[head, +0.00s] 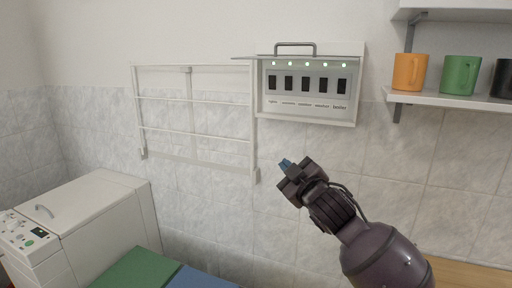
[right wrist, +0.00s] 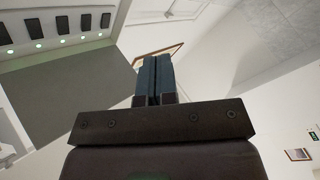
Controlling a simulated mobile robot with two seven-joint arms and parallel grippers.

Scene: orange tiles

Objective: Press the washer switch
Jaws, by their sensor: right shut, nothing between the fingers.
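A white switch box (head: 354,112) hangs on the tiled wall with its cover raised. It has a row of several black switches (head: 305,84), each with a lit green light above it and a small label below. The labels are too small to read surely, so I cannot tell which one is the washer switch. My right gripper (head: 286,164) is below the box, apart from it, with its blue fingertips closed together and empty. In the right wrist view the shut fingers (right wrist: 155,80) point up, and the switches (right wrist: 62,24) show at the upper left. My left gripper is out of view.
A white wall rack (head: 195,100) hangs just left of the box. A shelf (head: 440,99) with orange (head: 409,72), green (head: 460,75) and black mugs is at the right. A white top-loading washer (head: 90,210) stands at the lower left. The wall below the box is clear.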

